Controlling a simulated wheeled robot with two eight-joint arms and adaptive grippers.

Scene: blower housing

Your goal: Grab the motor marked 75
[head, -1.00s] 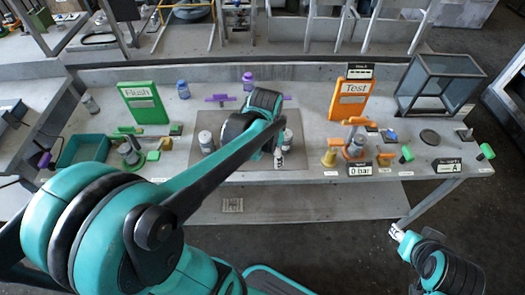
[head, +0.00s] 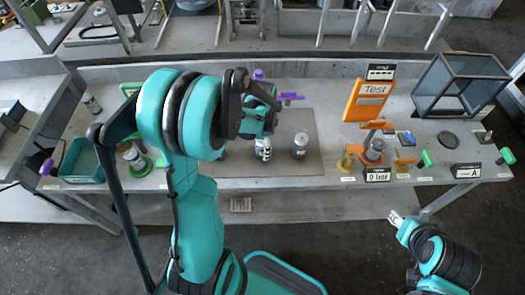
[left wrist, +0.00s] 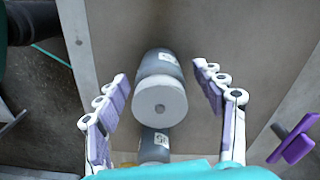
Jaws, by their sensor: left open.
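A grey cylindrical motor (left wrist: 160,85) with a lighter round end stands between the spread fingers of my left gripper (left wrist: 165,95) in the left wrist view, apart from both. A second grey cylinder (left wrist: 155,145) shows just below it, partly hidden. Small labels show on both, too small to read, so I cannot tell which is marked 75. In the head view a grey motor (head: 300,146) stands upright on the mat, right of my open left gripper (head: 264,152). My arm hides other parts of the mat. My right gripper (head: 396,219) is in front of the table, away from the motors.
The brown-grey mat (head: 312,172) has bare room at its right. An orange Test sign (head: 370,99), an orange-fitted stand (head: 374,150) and a clear box (head: 460,85) stand to the right. A teal tray (head: 83,160) is at the left. A purple handle (head: 290,97) is behind the mat.

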